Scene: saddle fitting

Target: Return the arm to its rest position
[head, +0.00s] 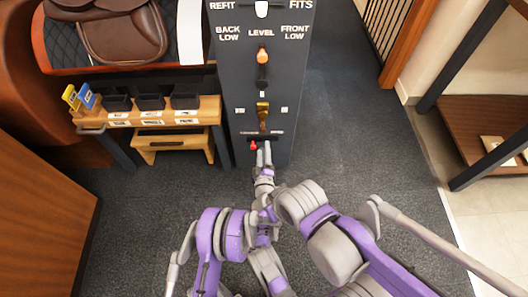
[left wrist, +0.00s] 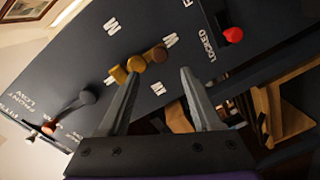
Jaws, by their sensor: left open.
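My left gripper (head: 264,156) is at the lower part of a dark upright panel (head: 285,75), just right of a red knob (head: 253,146). In the left wrist view its two fingers (left wrist: 157,85) stand apart with nothing held between them. Brass-coloured knobs (left wrist: 145,60) show beyond the fingertips, apart from them as far as I can tell. The red knob (left wrist: 233,35) is to the right of the fingers beside the word LOCKED. My right gripper does not show in either view.
The panel also carries an orange knob (head: 262,55) and a brass lever (head: 263,110). A wooden shelf (head: 150,115) with dark bins is left of it, below a brown saddle (head: 120,30). A dark-framed wooden rack (head: 480,120) stands right. Carpet (head: 350,120) between is clear.

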